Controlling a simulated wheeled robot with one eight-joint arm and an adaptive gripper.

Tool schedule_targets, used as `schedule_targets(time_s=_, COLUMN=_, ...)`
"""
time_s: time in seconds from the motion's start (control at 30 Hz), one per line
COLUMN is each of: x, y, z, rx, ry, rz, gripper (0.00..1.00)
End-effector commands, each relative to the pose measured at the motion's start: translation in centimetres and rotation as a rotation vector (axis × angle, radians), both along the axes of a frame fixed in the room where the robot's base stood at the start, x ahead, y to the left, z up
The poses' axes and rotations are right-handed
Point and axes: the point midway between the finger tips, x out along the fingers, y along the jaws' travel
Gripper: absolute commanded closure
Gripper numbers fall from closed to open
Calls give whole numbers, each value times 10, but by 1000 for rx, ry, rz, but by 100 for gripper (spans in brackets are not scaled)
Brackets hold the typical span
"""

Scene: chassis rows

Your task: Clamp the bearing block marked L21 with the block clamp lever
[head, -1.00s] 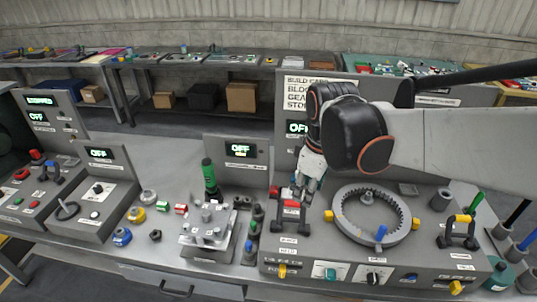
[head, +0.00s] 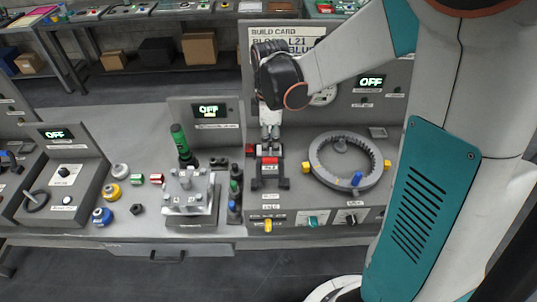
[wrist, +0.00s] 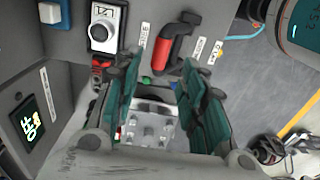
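A grey bearing block (wrist: 103,36) with a round bore sits on the bench fixture in the wrist view. Its white label seems to read L21. Beside it is the block clamp lever (wrist: 172,44), a red grip on black arms. In the head view the clamp lever (head: 269,172) stands on the panel, left of the ring gear.
A ring gear (head: 345,172) lies to the right. A metal fixture (head: 187,200) with a green-handled lever (head: 180,140) stands to the left, with small cylinders (head: 235,195) between. The build card (head: 285,38) stands behind.

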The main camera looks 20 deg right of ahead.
Motion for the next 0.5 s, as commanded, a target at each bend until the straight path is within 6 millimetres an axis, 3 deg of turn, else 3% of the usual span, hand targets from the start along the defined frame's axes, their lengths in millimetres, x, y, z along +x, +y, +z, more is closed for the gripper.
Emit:
schedule_targets(time_s=0.2, x=-1, y=0, z=-42, rx=0, ry=0, rz=0, gripper=62)
schedule_targets(time_s=0.5, x=-2, y=1, z=-65, rx=0, ry=0, rz=-1, gripper=62)
